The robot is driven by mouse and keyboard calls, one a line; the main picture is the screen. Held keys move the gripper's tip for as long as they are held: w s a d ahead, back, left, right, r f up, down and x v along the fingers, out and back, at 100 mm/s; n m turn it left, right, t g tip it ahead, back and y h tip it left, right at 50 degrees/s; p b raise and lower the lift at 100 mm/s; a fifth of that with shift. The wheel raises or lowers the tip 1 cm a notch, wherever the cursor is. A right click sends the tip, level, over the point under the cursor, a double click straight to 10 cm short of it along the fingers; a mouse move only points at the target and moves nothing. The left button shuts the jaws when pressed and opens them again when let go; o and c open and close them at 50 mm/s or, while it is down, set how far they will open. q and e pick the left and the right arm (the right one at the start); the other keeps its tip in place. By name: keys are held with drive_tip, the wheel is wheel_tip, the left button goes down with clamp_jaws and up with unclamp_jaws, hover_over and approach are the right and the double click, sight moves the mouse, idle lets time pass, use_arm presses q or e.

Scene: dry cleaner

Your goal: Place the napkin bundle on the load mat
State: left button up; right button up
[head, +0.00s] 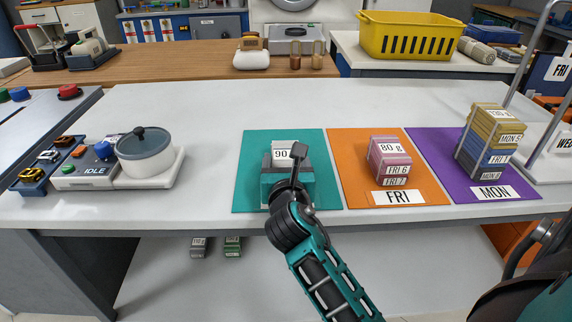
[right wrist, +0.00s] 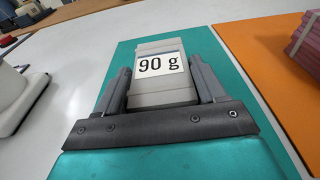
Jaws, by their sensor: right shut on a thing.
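A grey bundle labelled "90 g" (right wrist: 160,66), which I take as the napkin bundle, is between the two fingers of my right gripper (right wrist: 163,90). In the head view the bundle (head: 281,154) is over the teal mat (head: 250,145), and my right gripper (head: 287,172) partly covers it. The teal mat (right wrist: 126,55) lies under and around it in the right wrist view. No label shows on this mat, and I cannot tell whether the bundle touches it. My left gripper is out of view.
Right of the teal mat, an orange FRI mat (head: 350,160) holds a pink stack (head: 389,158), and a purple MON mat (head: 440,170) holds a banded stack (head: 490,140). A scale with a lidded pot (head: 146,158) stands left. The white counter (head: 215,110) is clear behind the mats.

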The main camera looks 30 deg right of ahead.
drive_tip(key=shift+f, duration=0.55)
drive_tip(key=o, duration=1.2)
drive_tip(key=shift+f, duration=0.15)
drive_tip(key=shift+c, duration=0.2)
